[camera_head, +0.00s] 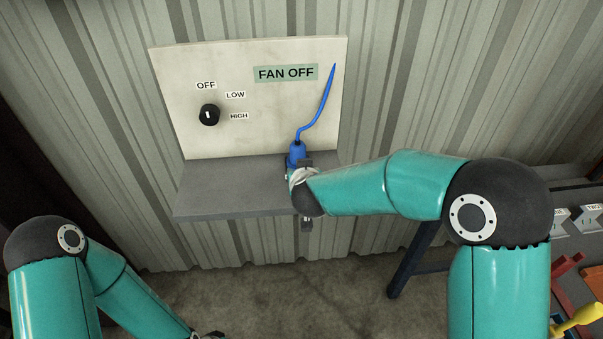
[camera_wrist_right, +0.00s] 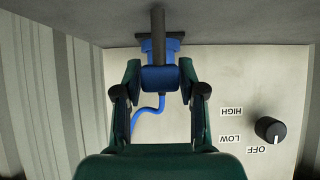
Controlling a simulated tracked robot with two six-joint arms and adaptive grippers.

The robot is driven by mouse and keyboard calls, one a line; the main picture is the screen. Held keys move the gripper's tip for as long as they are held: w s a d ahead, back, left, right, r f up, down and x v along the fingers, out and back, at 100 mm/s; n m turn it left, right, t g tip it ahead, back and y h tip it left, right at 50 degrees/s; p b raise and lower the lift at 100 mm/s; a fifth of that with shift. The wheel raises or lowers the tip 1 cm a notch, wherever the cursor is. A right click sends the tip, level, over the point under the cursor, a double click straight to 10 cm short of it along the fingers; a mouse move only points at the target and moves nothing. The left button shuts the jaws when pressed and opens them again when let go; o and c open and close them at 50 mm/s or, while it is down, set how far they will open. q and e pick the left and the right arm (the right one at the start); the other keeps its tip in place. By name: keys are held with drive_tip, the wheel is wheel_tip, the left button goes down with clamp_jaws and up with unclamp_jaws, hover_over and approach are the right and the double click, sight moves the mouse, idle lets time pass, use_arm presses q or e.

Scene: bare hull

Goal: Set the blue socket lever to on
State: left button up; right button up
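The blue socket (camera_head: 296,155) stands on the grey shelf at the panel's lower right, with a blue cord (camera_head: 318,120) rising from it. In the right wrist view, the blue socket body (camera_wrist_right: 160,78) sits between my right gripper's fingertips (camera_wrist_right: 160,88). A dark grey bar (camera_wrist_right: 158,22) runs from it across the shelf. The fingers are spread on both sides of the blue body, apparently with small gaps. In the head view, my right wrist hides much of the socket. The lever's setting cannot be told. My left gripper (camera_head: 207,335) barely shows at the bottom edge.
A pale panel (camera_head: 220,65) carries a black knob (camera_head: 209,115) marked OFF, LOW and HIGH, and a green FAN OFF sign (camera_head: 286,73). The grey shelf (camera_head: 230,190) is clear on its left. A bench with a yellow-handled tool (camera_head: 582,317) is at the right.

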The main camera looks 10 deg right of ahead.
drive_tip(key=shift+o, duration=1.2)
drive_tip(key=v, duration=1.2)
drive_tip(key=shift+f, duration=0.15)
